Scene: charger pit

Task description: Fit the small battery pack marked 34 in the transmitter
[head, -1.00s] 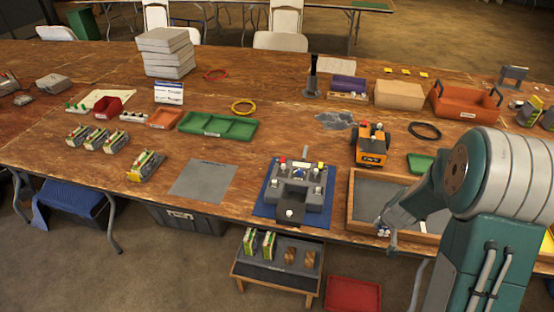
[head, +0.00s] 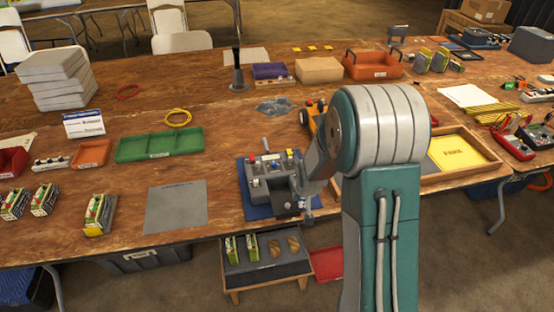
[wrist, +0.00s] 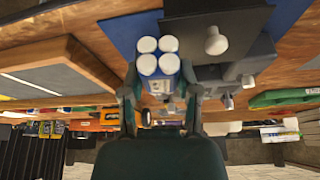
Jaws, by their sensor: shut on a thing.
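The grey transmitter (head: 268,180) sits on a blue mat (head: 258,212) near the table's front edge, partly hidden by my arm. In the wrist view its grey body and knobs (wrist: 216,42) show to the right of my gripper. My gripper (wrist: 160,90) is shut on a small blue battery pack (wrist: 158,66) with several white round ends. No number can be read on it. In the head view my gripper (head: 308,214) is at the transmitter's front right side. The held pack cannot be made out there. Whether it touches the transmitter cannot be told.
A rack (head: 262,270) with green packs and brown items stands below the table edge. A grey sheet (head: 176,207) lies left of the transmitter, with green-and-yellow packs (head: 100,215) beyond. A wooden tray (head: 470,167) is at right. An orange device (head: 308,118) is partly behind my arm.

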